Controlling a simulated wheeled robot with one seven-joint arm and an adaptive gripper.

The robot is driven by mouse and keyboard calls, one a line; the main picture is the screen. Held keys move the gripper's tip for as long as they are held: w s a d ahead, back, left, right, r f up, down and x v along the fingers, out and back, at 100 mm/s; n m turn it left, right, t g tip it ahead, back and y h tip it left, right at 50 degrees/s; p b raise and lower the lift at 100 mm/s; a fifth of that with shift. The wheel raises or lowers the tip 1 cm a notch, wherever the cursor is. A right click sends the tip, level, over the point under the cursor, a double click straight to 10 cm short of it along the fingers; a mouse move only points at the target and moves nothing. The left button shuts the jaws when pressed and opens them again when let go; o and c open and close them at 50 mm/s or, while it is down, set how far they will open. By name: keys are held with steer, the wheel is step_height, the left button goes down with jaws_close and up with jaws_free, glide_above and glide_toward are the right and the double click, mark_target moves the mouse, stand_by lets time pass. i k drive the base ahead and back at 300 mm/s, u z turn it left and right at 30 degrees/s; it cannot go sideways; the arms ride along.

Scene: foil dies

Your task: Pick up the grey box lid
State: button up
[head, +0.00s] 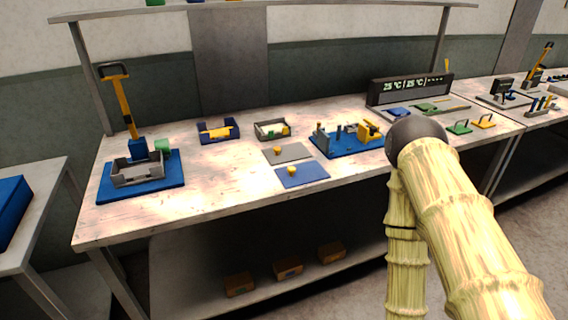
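An open grey box (259,133) with small things inside stands behind the grey lid. My gripper is not in view; only links of my arm show at the right.
A blue box (206,138) stands to the left of the grey box. A blue mat (170,188) with a grey fixture is at the left. Another blue base (340,150) with upright parts stands right of the lids. The workbench front (210,205) is clear to the left.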

mark_target(286, 154)
steer(key=k, duration=0.2)
steer(key=u, duration=1.65)
steer(key=i, duration=1.1)
steer(key=z, duration=1.85)
